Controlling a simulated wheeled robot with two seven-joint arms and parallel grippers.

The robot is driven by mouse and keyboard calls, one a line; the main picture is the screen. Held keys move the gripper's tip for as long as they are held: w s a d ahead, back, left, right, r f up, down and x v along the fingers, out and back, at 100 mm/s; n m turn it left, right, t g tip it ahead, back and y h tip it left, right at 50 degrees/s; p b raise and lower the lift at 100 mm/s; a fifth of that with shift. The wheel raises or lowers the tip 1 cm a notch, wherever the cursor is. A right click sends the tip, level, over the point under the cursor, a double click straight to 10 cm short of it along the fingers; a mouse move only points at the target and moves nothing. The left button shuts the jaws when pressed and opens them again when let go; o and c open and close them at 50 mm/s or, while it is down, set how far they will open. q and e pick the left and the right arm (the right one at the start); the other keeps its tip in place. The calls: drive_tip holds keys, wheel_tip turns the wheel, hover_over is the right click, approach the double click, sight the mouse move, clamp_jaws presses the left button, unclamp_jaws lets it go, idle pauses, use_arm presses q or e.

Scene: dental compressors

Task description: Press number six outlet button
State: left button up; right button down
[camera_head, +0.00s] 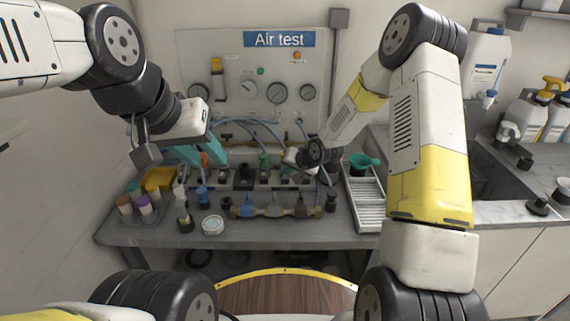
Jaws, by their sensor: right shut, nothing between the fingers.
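A row of dark outlets (265,177) stands along the back of the grey workbench, below the Air test panel. Their number labels are too small to read, so I cannot tell which is number six. My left gripper (199,154) hangs over the left end of the row, its two teal fingers apart with nothing held. My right gripper (297,159) is shut and empty at the right part of the row, close above the outlets. Its fingertips are partly hidden by its own wrist, and I cannot tell whether they touch a button.
The Air test panel (278,39) with round gauges is behind, with blue hoses looping below it. A brass manifold (272,211), a white jar (213,225) and capped tubes (145,204) stand in front. A slatted tray (369,209) and sink (470,165) lie right.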

sight(287, 176)
drive_tip(key=shift+r, duration=0.85)
drive_tip(key=shift+r, duration=2.5)
